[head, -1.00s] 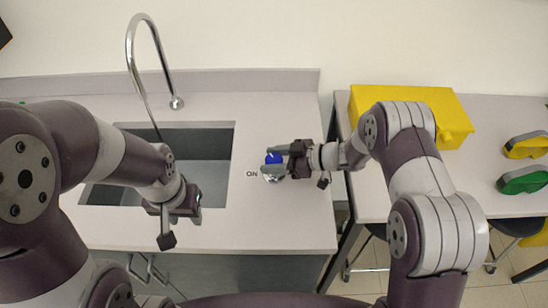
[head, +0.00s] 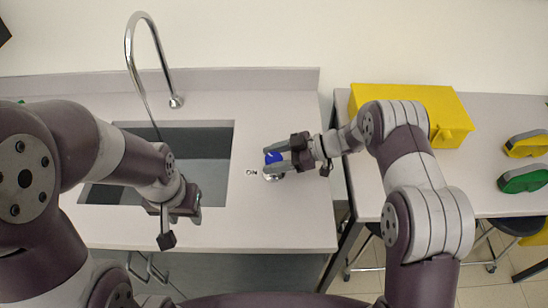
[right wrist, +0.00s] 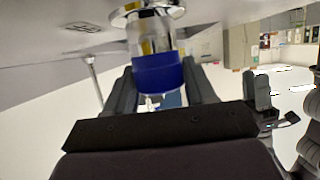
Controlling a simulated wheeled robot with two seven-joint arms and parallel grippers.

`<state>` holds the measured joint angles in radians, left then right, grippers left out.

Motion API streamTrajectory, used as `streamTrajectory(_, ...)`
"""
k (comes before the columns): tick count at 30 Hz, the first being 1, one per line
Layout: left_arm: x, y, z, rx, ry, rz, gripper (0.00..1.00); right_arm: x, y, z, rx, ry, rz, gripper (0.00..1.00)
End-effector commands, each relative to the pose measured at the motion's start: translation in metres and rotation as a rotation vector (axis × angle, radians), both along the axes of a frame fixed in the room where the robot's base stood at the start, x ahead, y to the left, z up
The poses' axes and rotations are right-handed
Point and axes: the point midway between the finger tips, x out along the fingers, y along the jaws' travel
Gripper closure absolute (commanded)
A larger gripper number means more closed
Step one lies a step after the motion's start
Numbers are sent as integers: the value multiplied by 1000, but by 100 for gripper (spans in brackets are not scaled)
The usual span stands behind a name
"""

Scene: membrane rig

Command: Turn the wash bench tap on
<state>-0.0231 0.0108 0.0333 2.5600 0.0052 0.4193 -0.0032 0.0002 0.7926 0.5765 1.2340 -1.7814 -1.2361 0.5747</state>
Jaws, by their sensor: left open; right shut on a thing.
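The tap's blue knob (head: 273,157) sits on a chrome base (head: 272,177) on the counter, to the right of the sink. My right gripper (head: 276,160) reaches it from the right and is shut on it. In the right wrist view the blue knob (right wrist: 160,74) is between the two dark fingers, with its chrome stem (right wrist: 150,35) beyond. A small "ON" label (head: 251,172) is printed left of the knob. The chrome spout (head: 132,45) arches over the sink; I cannot make out any water. My left gripper (head: 183,213) is open and empty by the sink's front right corner.
The sink basin (head: 205,145) is partly hidden by my left arm. On the right, a separate table (head: 470,190) holds a yellow box (head: 440,105) and yellow and green pieces (head: 524,180). Bare counter (head: 285,225) lies in front of the knob.

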Motion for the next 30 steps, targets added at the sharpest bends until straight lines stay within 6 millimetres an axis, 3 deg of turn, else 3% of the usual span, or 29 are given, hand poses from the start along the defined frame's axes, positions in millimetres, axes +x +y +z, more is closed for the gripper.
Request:
streamTrajectory(1, 0, 0, 0, 0, 0, 0, 57, 1, 0, 2, 2, -4, -1, 42)
streamTrajectory(3, 0, 0, 0, 0, 0, 0, 57, 1, 0, 1, 2, -3, -1, 24)
streamTrajectory(14, 0, 0, -3, 0, 0, 0, 57, 1, -8, 3, 0, -2, -2, 24)
streamTrajectory(24, 0, 0, -21, 0, 0, 0, 57, 1, -88, 34, 0, -5, -4, 24)
streamTrajectory(30, 0, 0, -25, 0, 0, 0, 57, 1, -114, 47, 1, -3, -1, 24)
